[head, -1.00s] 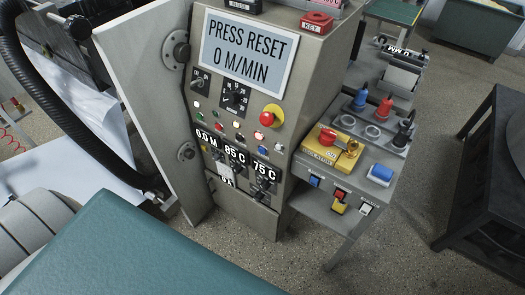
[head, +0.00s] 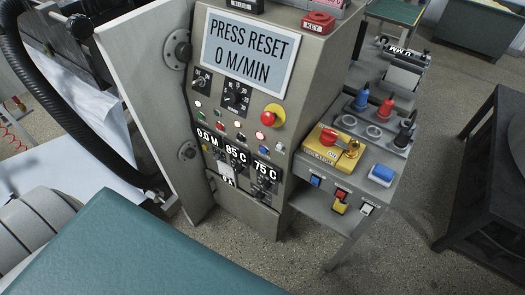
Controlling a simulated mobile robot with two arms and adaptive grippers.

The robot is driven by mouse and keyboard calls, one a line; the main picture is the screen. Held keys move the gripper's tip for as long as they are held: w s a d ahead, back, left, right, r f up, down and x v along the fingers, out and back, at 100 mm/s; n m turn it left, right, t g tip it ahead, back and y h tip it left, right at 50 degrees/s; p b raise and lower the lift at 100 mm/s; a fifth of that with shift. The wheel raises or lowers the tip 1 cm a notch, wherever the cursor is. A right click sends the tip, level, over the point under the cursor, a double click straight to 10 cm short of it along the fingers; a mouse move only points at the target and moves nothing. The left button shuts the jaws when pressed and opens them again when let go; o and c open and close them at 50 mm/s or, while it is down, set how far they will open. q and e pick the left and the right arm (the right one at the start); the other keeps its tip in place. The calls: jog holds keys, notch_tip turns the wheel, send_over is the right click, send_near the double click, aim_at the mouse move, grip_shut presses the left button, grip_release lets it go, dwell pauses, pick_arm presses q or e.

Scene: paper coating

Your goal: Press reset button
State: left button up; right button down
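A grey control cabinet (head: 299,107) stands in the middle. Its display (head: 249,48) reads "PRESS RESET 0 M/MIN". Below it are dials, a red emergency button (head: 268,118) on a yellow base, and small coloured buttons. These include a red one (head: 220,126) and a blue one (head: 262,149). Their labels are too small to read, so I cannot tell which is the reset button. Readouts (head: 236,153) show 0.0 M, 85 C and 75 C. Neither of my grippers is in view.
A side console (head: 372,205) to the right carries a yellow isolator box (head: 322,153) with a red handle and several coloured switches. The cabinet's open door (head: 140,85) stands at left, near a black hose (head: 50,100). A dark table (head: 495,190) stands at far right, with clear floor between.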

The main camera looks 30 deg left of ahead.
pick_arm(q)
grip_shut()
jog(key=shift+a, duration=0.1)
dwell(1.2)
